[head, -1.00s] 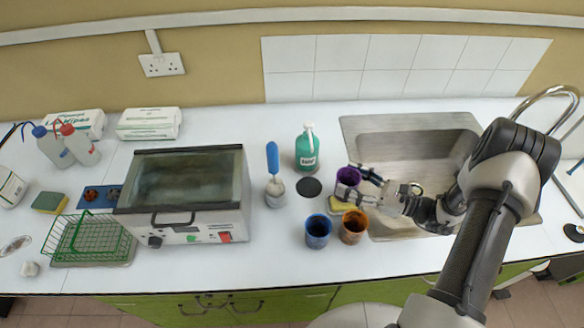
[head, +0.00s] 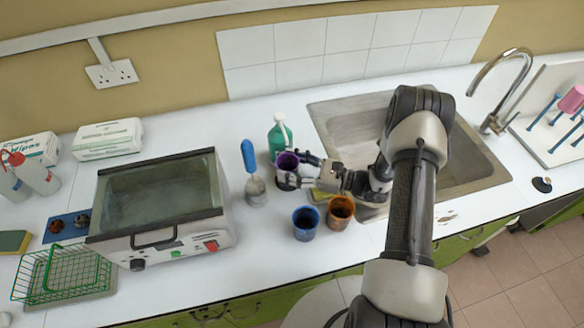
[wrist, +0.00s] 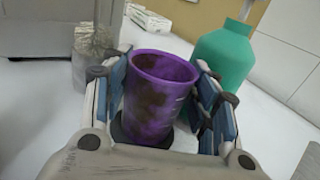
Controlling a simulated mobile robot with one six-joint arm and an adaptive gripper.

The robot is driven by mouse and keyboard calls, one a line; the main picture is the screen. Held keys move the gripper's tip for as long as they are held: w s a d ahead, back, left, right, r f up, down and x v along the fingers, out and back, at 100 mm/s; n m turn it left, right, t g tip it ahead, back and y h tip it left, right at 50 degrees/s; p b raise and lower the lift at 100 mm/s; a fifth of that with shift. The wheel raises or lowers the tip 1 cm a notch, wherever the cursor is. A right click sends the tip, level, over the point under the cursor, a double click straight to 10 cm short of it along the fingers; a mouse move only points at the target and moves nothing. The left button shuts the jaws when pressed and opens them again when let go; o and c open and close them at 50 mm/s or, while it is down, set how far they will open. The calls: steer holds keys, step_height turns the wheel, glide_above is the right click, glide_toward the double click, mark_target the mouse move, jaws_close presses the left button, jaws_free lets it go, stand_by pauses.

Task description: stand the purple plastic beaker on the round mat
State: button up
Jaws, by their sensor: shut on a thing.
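The purple beaker (head: 287,161), stained with dark brown patches, is upright between the fingers of my gripper (head: 290,180). In the wrist view, the beaker (wrist: 160,98) shows its open rim, and my gripper (wrist: 160,105) is shut on its sides. The dark round mat (wrist: 117,131) shows as a black edge behind and below the beaker in the wrist view. The beaker and gripper hide most of it. I cannot tell whether the beaker's base touches the mat.
A green bottle (head: 279,136) stands close behind the beaker. A blue-handled brush in a holder (head: 255,190) is to the left. A blue beaker (head: 305,223) and an orange-brown beaker (head: 340,212) stand in front. The sink (head: 460,160) is right; the water bath (head: 160,195) is left.

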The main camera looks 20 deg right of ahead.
steer(key=shift+a, duration=0.2)
steer(key=shift+f+b, duration=0.25)
steer(key=shift+b, duration=0.05)
steer(key=shift+s+f+b, duration=0.2)
steer(key=shift+f+b, duration=0.1)
steer(key=shift+f, duration=0.1)
steer(key=o, duration=0.8)
steer(key=shift+a, duration=0.1)
steer(key=shift+c, duration=0.2)
steer(key=shift+r+p, duration=0.45)
steer(key=shift+p, duration=0.1)
steer(key=v, duration=0.8)
steer(key=p+v, duration=0.1)
steer(key=v, duration=0.3)
steer(key=shift+w+r, duration=0.25)
